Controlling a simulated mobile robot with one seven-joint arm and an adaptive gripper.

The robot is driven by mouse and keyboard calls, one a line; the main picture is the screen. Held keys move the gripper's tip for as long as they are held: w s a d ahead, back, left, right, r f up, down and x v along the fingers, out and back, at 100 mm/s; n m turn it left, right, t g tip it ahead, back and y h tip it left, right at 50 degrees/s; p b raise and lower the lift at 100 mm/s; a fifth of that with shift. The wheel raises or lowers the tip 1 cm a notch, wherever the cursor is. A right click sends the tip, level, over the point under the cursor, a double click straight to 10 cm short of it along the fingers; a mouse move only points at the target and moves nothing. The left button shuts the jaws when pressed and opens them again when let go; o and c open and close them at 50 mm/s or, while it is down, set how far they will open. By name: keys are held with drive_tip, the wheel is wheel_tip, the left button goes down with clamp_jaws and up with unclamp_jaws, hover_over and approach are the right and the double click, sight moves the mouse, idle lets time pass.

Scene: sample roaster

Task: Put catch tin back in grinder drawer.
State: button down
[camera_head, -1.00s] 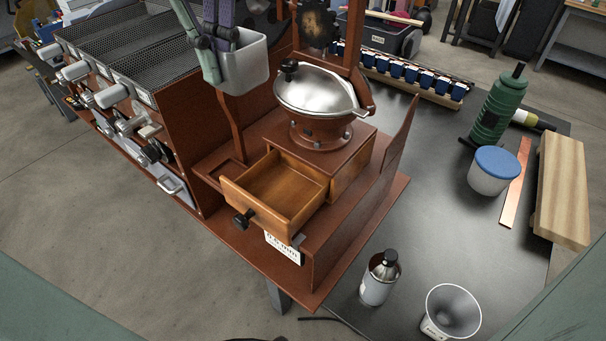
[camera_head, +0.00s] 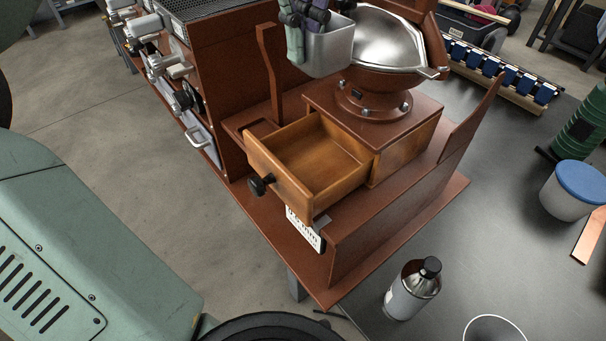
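The catch tin (camera_head: 330,52) is a pale grey metal box with an open top. My gripper (camera_head: 304,35), with green and purple fingers, is shut on the tin's left wall at the rim and holds it up in the air. In the picture the tin overlaps the left edge of the grinder's silver bowl (camera_head: 388,40); its exact height is hard to tell. The grinder drawer (camera_head: 318,160) is wooden, pulled out, and empty, with a black knob (camera_head: 261,184). It shows below the tin in the picture. The inside of the tin is hidden.
A brown upright post (camera_head: 270,75) stands left of the drawer, and a slanted brown panel (camera_head: 400,215) stands to its right. A bottle (camera_head: 411,290), a blue-lidded tub (camera_head: 575,190) and a white-rimmed cup (camera_head: 494,330) are on the dark table (camera_head: 480,240).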

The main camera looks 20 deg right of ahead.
wheel_tip(320, 180, down, 18)
drive_tip(key=shift+f+p, duration=0.2)
drive_tip(key=shift+p, duration=0.1)
drive_tip(key=shift+f, duration=0.15)
drive_tip(key=shift+f, duration=0.1)
drive_tip(key=c, duration=1.8)
unclamp_jaws()
drive_tip(key=shift+r, duration=0.2)
wheel_tip(320, 180, up, 12)
drive_tip(key=shift+b, duration=0.3)
